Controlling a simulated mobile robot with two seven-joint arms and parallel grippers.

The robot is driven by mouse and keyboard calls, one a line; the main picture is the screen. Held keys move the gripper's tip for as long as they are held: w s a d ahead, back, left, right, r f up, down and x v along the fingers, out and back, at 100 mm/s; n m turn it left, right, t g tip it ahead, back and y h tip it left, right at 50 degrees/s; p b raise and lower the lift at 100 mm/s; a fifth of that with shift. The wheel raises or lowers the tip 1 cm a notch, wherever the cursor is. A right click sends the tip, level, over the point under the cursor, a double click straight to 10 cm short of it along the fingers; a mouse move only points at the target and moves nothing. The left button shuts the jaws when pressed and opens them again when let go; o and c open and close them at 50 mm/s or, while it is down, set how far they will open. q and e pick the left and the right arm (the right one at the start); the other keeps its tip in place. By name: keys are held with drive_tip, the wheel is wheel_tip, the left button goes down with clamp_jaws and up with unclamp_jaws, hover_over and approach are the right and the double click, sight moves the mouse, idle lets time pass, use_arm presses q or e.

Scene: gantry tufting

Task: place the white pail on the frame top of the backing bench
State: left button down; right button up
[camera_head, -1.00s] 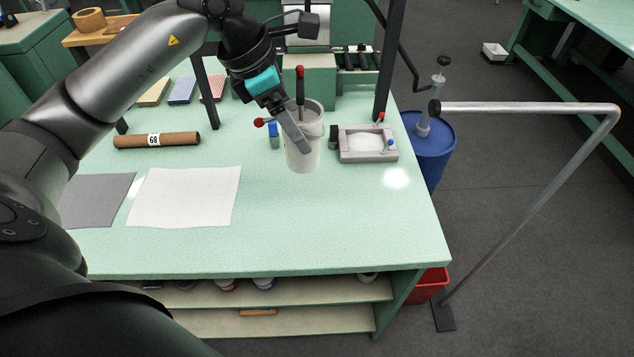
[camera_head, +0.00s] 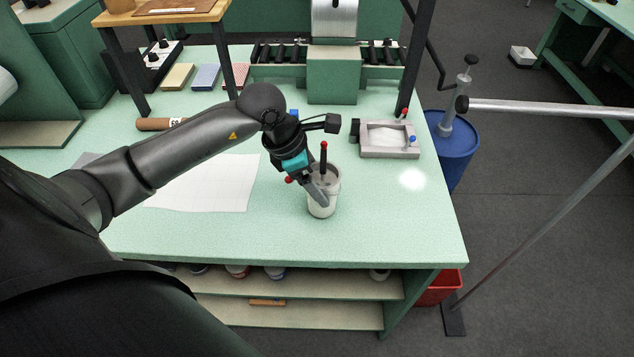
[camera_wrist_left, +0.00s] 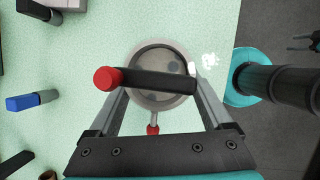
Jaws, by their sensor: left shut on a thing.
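The white pail (camera_head: 323,195) is upright over the mint-green bench (camera_head: 380,225), near its front right part. My left gripper (camera_head: 318,185) is shut on it; in the left wrist view the fingers lie on either side of the round pail (camera_wrist_left: 162,100). A black handle with a red end (camera_head: 323,160) stands up at the pail and crosses its mouth in the wrist view. I cannot tell whether the pail's bottom touches the bench. A wooden-topped frame (camera_head: 170,10) stands at the back left; I cannot tell if it is the task's frame top. My right gripper is out of view.
A grey tray (camera_head: 390,140) lies to the back right of the pail. A white sheet (camera_head: 205,190) lies to the left, partly behind my arm. A dark post (camera_head: 412,70) rises at the back right. A blue drum (camera_head: 450,150) and a metal rail (camera_head: 545,110) stand beyond the right edge.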

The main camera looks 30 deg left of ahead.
use_arm(q)
drive_tip(key=shift+f, duration=0.35)
drive_tip(key=shift+f, duration=0.2)
unclamp_jaws()
drive_tip(key=shift+r, duration=0.1)
drive_tip(key=shift+r, duration=0.15)
drive_tip(key=v, duration=1.2)
drive_tip(key=shift+p, duration=0.3)
